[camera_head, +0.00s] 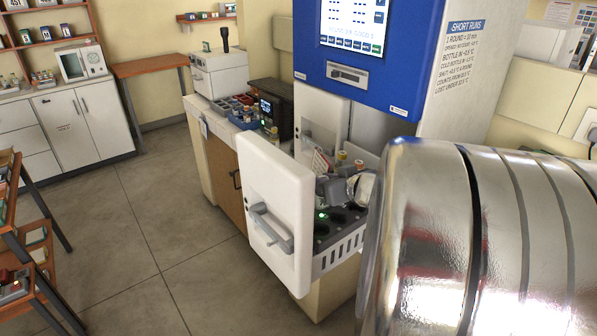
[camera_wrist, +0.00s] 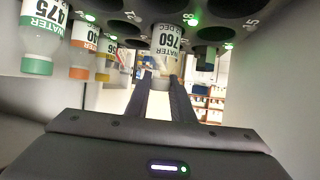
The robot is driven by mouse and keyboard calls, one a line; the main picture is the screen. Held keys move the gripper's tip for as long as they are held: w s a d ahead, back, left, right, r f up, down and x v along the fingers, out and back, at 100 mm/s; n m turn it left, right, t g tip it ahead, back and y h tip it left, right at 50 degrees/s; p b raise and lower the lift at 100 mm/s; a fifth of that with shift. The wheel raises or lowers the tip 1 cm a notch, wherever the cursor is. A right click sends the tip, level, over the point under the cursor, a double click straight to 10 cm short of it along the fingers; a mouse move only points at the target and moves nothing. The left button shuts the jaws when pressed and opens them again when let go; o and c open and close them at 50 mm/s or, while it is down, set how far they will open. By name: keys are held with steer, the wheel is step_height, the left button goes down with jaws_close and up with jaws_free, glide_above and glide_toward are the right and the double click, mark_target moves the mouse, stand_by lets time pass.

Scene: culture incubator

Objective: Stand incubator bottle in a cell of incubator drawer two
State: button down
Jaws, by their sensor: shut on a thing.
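The open incubator drawer (camera_head: 340,250) has a slotted side and a dark rack of round cells, some with green lights. The rack (camera_wrist: 125,30) crosses the top of the wrist view, which looks upside down. My gripper (camera_wrist: 175,85) is shut on a bottle (camera_wrist: 167,50) labelled 760 at its pale cap end. The bottle's far end overlaps a cell of the rack; I cannot tell how deep it sits. In the head view my gripper (camera_head: 330,188) is over the drawer, and the held bottle is mostly hidden. I cannot read a drawer number.
Other bottles stand in cells beside it: one with a green cap (camera_wrist: 37,66), one with an orange cap (camera_wrist: 80,73). The white drawer front (camera_head: 280,200) stands out into the aisle. The blue incubator housing (camera_head: 365,65) rises behind. Open floor (camera_head: 170,220) lies left.

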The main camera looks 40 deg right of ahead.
steer(key=shift+f, duration=0.1)
steer(key=c, duration=1.5)
jaws_free()
steer(key=shift+c, duration=0.2)
steer(key=shift+s+r, duration=0.35)
steer(key=shift+s, duration=0.05)
steer(key=v, duration=1.1)
